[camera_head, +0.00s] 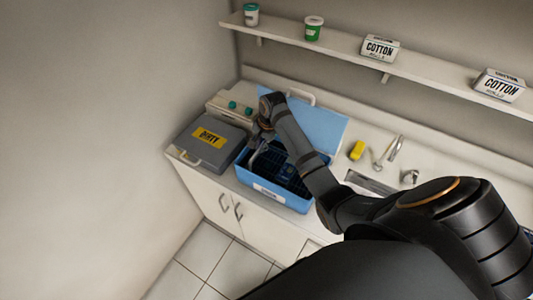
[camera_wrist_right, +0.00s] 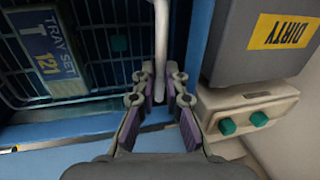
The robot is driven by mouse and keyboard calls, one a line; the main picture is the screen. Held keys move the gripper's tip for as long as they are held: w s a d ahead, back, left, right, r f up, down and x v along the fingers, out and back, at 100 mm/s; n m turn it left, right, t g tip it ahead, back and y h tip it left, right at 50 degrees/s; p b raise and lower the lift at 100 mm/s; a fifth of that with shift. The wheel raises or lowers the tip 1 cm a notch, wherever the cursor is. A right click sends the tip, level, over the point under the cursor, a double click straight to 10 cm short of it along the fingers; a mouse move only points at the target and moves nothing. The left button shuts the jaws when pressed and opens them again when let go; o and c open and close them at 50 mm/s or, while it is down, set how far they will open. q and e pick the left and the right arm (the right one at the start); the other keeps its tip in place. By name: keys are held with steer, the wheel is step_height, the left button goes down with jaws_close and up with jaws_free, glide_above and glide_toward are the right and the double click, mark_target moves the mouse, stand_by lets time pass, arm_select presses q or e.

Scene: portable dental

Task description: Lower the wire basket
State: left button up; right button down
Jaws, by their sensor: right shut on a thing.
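The dark wire basket (camera_head: 270,164) is at the opening of the blue box (camera_head: 272,196) in the head view; its height relative to the floor of the box is hard to tell. Its grid (camera_wrist_right: 105,48) fills the left of the right wrist view, with a blue and yellow "TRAY SET T 121" label (camera_wrist_right: 47,55). A pale grey handle bar (camera_wrist_right: 161,25) runs down between the fingers of my right gripper (camera_wrist_right: 160,88), which is shut on it. In the head view my right gripper (camera_head: 258,143) is over the left part of the box, partly hidden by its arm.
A grey case marked "DIRTY" (camera_head: 208,142) stands close left of the blue box. A pale unit with green knobs (camera_head: 230,104) is behind it. A yellow item (camera_head: 357,150) and metal tools lie to the right. A shelf (camera_head: 340,53) runs above.

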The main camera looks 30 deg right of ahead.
steer(key=shift+s+f, duration=0.15)
steer(key=shift+f, duration=0.35)
steer(key=c, duration=1.7)
jaws_free()
steer(key=o, duration=0.3)
arm_select(q)
steer(key=shift+w+f, duration=0.1)
steer(key=shift+w, duration=0.45)
arm_select(e)
steer(key=v, duration=1.2)
steer(key=shift+w, duration=0.3)
